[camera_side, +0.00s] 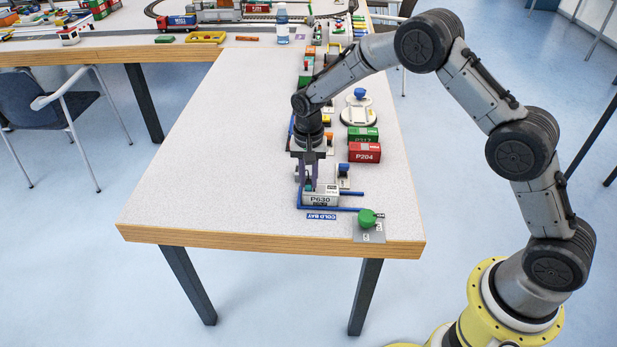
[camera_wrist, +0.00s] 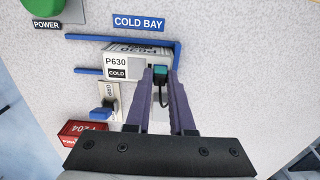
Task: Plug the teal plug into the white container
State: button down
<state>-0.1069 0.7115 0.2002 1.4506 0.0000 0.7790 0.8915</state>
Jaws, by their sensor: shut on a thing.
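The white container (camera_side: 321,198), marked P630 and COLD, stands on the table in the cold bay. It also shows in the wrist view (camera_wrist: 118,62), with a dark square on its face. The teal plug (camera_wrist: 160,72) is between the purple fingertips of my gripper (camera_wrist: 161,72), which is shut on it. The plug is at the container's right end in the wrist view. I cannot tell whether it is seated in the container. A dark cable (camera_wrist: 161,94) hangs from the plug between the fingers. In the side view my gripper (camera_side: 305,185) points down at the container's left end.
Blue rails (camera_wrist: 110,39) and a COLD BAY sign (camera_wrist: 139,23) border the container. A small blue-topped post (camera_wrist: 103,112) stands close by. A green power knob (camera_side: 367,218), red container (camera_side: 364,152) and green container (camera_side: 363,134) are nearby. The table's left side (camera_side: 220,150) is clear.

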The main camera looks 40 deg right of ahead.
jog(key=shift+c, duration=1.1)
grip_release()
jog(key=shift+r, duration=0.1)
jog(key=shift+r, duration=3.45)
